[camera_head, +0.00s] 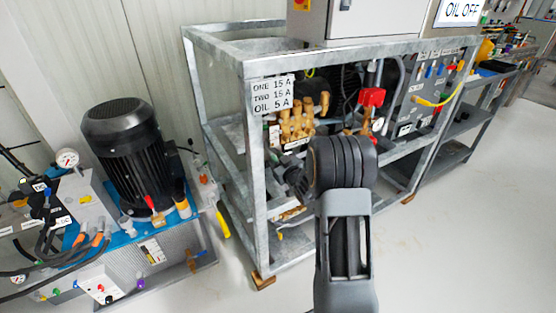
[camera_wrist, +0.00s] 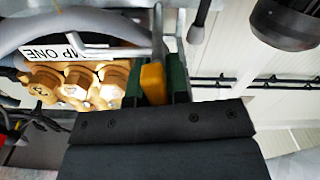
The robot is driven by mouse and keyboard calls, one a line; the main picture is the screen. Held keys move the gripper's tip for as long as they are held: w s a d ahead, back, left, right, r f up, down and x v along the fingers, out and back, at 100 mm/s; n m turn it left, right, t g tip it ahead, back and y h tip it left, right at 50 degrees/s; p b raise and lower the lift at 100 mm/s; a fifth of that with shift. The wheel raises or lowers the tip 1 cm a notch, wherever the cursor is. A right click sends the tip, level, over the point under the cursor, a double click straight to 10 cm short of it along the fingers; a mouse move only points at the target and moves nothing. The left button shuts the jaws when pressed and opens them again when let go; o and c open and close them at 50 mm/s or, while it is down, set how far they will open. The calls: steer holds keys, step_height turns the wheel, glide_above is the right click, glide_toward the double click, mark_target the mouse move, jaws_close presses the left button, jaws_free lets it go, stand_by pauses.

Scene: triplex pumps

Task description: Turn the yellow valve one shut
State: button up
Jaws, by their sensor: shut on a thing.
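In the wrist view, a yellow valve handle (camera_wrist: 153,84) sits between the two green-padded fingers of my gripper (camera_wrist: 157,82). My gripper is shut on it. The handle is beside the brass pump head (camera_wrist: 75,85), whose label (camera_wrist: 60,53) shows upside down with "MP ONE" legible. A grey metal bar crosses close above the fingers. In the head view my arm covers my gripper and the held handle. The valve body is hidden, so I cannot tell its angle to the pipe.
A galvanised frame (camera_head: 253,185) surrounds the brass pump (camera_head: 297,118) and a red fitting (camera_head: 372,97). A black motor (camera_head: 127,150) on a blue-topped unit stands to the left. A tool bench (camera_head: 463,125) stands at right. The pale floor (camera_head: 480,240) is clear at front right.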

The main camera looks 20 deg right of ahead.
jaws_close()
steer(key=shift+d+m, duration=0.1)
steer(key=shift+m, duration=1.2)
steer(key=o, duration=0.6)
jaws_free()
steer(key=shift+s, duration=0.1)
steer(key=s+d+p, duration=0.1)
steer(key=s+p, duration=0.1)
steer(key=s, duration=1.1)
steer(key=shift+s+d, duration=0.25)
steer(key=shift+d, duration=0.05)
